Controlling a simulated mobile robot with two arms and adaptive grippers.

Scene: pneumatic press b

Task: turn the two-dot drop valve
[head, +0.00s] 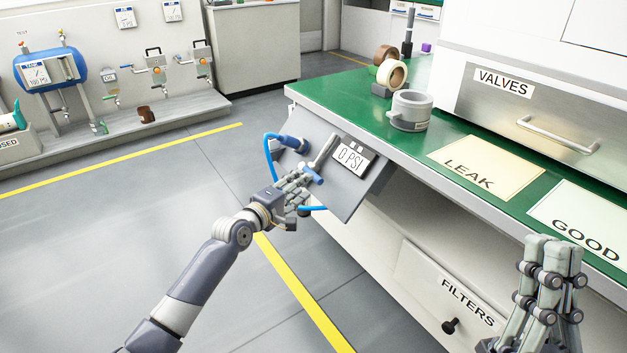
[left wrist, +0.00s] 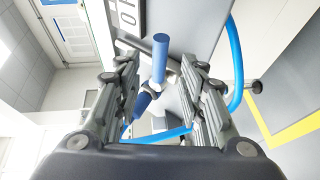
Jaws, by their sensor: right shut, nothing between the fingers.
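My left gripper (head: 300,186) is at the tilted grey panel (head: 352,201) on the bench's end. Its fingers stand apart on both sides of a blue-ended valve piece (head: 313,175), with a grey bar rising behind. In the left wrist view, this blue piece (left wrist: 160,58) lies between the open fingers (left wrist: 160,95), with gaps visible. No dots can be made out on it. Drop valves with orange parts (head: 157,69) stand at the far wall; their dots are too small to read. My right gripper (head: 550,245) is shut and empty at the lower right.
A 0 PSI display (head: 352,157) sits on the panel, and a blue hose (head: 268,152) loops beside it. The floor at left is clear.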

